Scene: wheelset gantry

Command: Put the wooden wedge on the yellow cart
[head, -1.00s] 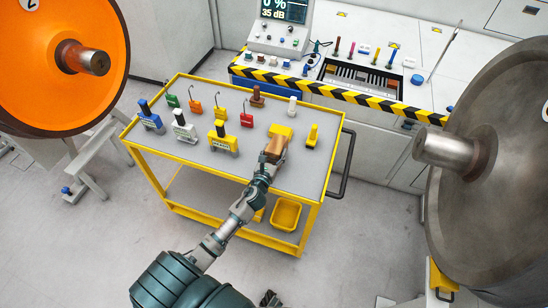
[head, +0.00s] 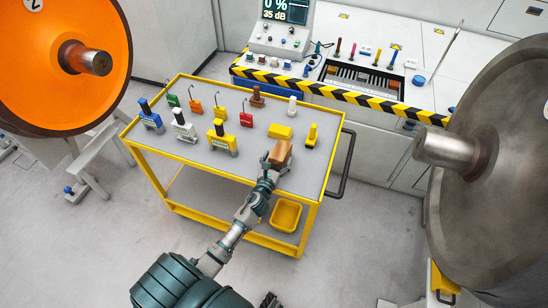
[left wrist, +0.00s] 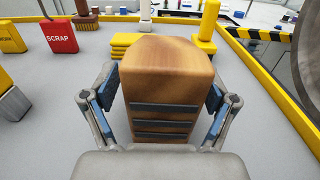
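The wooden wedge (head: 281,153) is a brown block with a rounded top. In the head view it is over the near right part of the yellow cart's grey top (head: 240,160). My left gripper (head: 274,161) has its fingers on both sides of the wedge and appears shut on it. In the left wrist view the wedge (left wrist: 166,75) is upright between the fingertips, with dark ribs on the side facing me. Its lower edge is hidden by the gripper, so I cannot tell whether it touches the cart top. My right gripper is not in view.
A yellow block (head: 280,131) and a yellow upright piece (head: 312,135) stand just beyond the wedge. Several tagged items, including a red SCRAP tag (left wrist: 59,37), stand further left. A black handle (head: 346,165) is on the right end. Orange (head: 30,85) and grey (head: 500,190) wheels flank the cart.

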